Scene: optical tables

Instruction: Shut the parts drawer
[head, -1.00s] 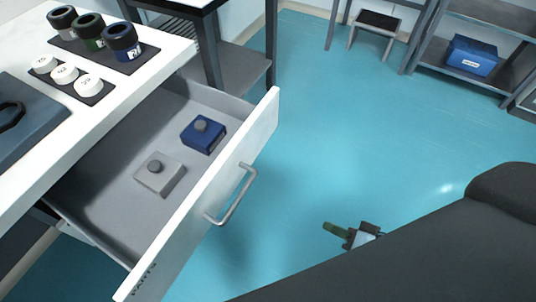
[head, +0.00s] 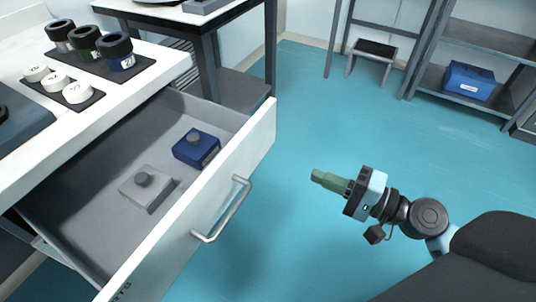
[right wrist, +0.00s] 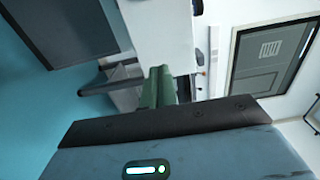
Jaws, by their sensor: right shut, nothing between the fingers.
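The parts drawer (head: 215,205) is pulled well out from under the white worktop. It has a white front with a grey bar handle (head: 225,212). Inside lie a grey block with a round knob (head: 147,187) and a blue block with a knob (head: 196,148). My right gripper (head: 316,176), with green fingers, is shut and empty. It hangs over the floor to the right of the drawer front, apart from the handle. In the right wrist view the green fingers (right wrist: 158,75) point toward a white surface. My left gripper is not in view.
On the worktop (head: 150,85) stand several dark-capped jars (head: 115,50) and white round pieces (head: 77,91) on dark mats. A dark table (head: 205,25) is behind. A stool (head: 372,60) and a shelf with a blue box (head: 470,80) stand farther back. The blue floor between is clear.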

